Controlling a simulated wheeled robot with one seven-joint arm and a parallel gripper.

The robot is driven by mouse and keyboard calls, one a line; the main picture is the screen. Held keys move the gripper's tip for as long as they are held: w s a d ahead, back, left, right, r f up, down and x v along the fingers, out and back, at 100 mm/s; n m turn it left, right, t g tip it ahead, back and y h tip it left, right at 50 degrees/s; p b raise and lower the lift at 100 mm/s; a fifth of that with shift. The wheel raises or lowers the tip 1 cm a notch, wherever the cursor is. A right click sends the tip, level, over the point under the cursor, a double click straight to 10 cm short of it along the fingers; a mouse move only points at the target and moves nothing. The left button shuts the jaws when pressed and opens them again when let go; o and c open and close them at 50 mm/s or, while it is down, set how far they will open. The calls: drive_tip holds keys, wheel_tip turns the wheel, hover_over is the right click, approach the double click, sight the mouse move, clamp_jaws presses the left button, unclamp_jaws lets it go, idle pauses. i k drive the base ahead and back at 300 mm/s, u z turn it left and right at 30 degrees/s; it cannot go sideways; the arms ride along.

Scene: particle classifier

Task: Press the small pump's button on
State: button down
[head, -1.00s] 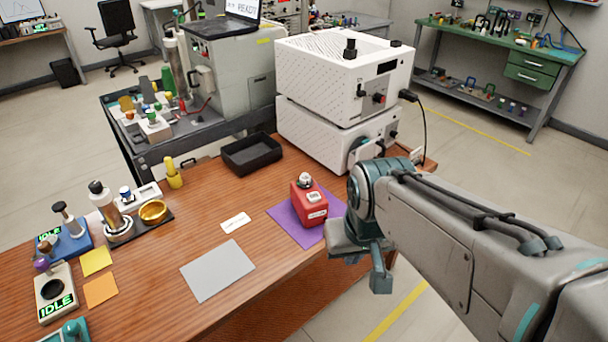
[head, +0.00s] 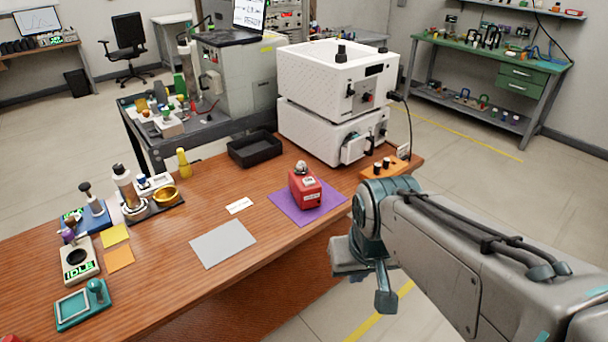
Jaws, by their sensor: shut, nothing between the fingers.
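A small red box-shaped device (head: 305,191) with pale labels and a grey knob on top stands on a purple mat (head: 329,215) at the table's right part. It looks like the small pump, but I cannot read its labels or clearly make out a button. My gripper (head: 383,298) hangs beyond the table's front edge, to the right of and nearer than the red device. It is shut and empty, apart from the device, and partly hidden by my own arm.
Two stacked white machines (head: 330,80) stand behind, with an orange block (head: 384,166) with black knobs beside them. A black tray (head: 254,150), a grey sheet (head: 222,244) and a white card (head: 239,205) lie on the table. Several instruments crowd the left side.

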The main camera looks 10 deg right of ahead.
sight(309, 181)
drive_tip(key=u, duration=0.55)
drive_tip(key=i, duration=0.7)
drive_tip(key=z, duration=1.8)
